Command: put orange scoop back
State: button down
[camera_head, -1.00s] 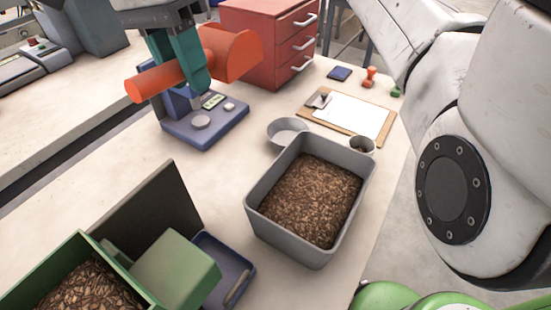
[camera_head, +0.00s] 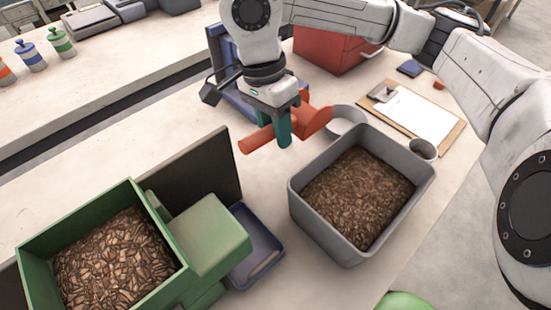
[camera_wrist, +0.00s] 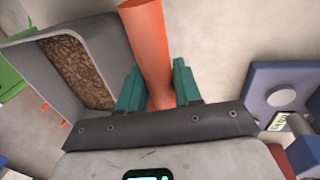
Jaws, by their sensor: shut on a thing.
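The orange scoop has a cylindrical handle (camera_head: 256,140) and a wider scoop end (camera_head: 316,121). My gripper (camera_head: 288,130) has teal fingers and is shut on the scoop, holding it above the table just left of the grey bin's far corner. In the wrist view the orange handle (camera_wrist: 148,40) passes between the two teal fingers (camera_wrist: 158,88). The grey bin (camera_head: 300,205) holds brown pellets and also shows at the left of the wrist view (camera_wrist: 105,40).
A green hopper (camera_head: 45,240) with pellets and a dark upright panel (camera_head: 200,170) stand at left, beside a blue tray (camera_head: 262,255). A blue scale (camera_head: 222,60), red drawers (camera_head: 325,50), a grey bowl (camera_head: 345,121), a cup (camera_head: 423,149) and a clipboard (camera_head: 420,115) lie behind.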

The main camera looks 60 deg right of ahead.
aim_at(278, 175)
notch_tip(278, 175, down, 10)
jog(key=shift+r, duration=0.1)
dwell(0.4)
jog(key=shift+f, duration=0.25)
jog(key=c, duration=0.8)
grip_release()
jog(key=shift+r, duration=0.1)
jog(key=r, duration=0.4)
jog(key=w+r, duration=0.1)
jog(key=r, duration=0.3)
jog(key=w+r, duration=0.1)
jog(key=r, duration=0.3)
jog(key=shift+w+d, duration=0.15)
